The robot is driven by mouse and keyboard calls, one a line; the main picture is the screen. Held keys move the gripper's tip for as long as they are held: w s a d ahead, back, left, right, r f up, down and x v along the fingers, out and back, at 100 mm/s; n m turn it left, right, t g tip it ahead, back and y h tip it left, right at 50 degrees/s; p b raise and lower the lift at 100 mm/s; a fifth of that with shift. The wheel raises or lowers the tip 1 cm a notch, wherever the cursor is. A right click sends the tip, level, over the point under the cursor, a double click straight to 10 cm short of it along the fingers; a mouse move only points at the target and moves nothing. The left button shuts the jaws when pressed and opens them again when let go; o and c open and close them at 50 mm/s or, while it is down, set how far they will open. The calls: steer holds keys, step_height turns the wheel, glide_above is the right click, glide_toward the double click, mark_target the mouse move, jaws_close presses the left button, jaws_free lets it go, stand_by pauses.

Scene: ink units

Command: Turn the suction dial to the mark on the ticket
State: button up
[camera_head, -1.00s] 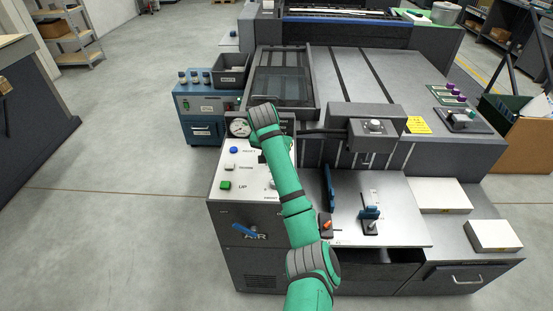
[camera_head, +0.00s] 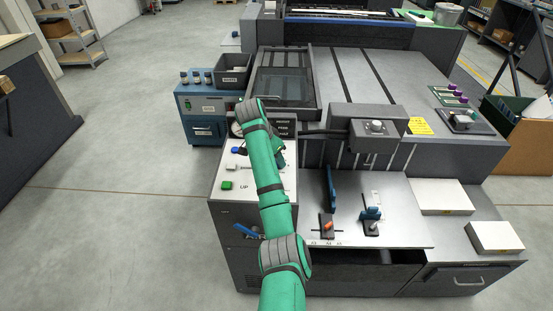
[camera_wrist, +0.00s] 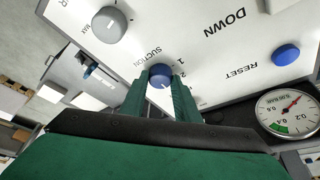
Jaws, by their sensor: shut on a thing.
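The suction dial (camera_wrist: 160,75) is a small blue-grey knob on the white panel, beside the printed word SUCTION and a scale where a 1 and a 2 show. My gripper (camera_wrist: 160,88) is shut on it, with one green finger on each side. A pale pointer line shows low on the knob, but I cannot tell exactly which mark it meets. In the head view my arm covers the dial and the gripper. A yellow paper (camera_head: 419,126), possibly the ticket, lies on the machine at right; its writing is too small to read.
A blue RESET button (camera_wrist: 286,54), a larger grey knob (camera_wrist: 109,24) and a pressure gauge (camera_wrist: 287,112) are near the dial. A green button (camera_head: 226,185) is on the panel's left. A dark control box (camera_head: 365,125) stands to the right of my arm.

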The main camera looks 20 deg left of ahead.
steer(key=o, duration=1)
steer(key=shift+o, duration=0.2)
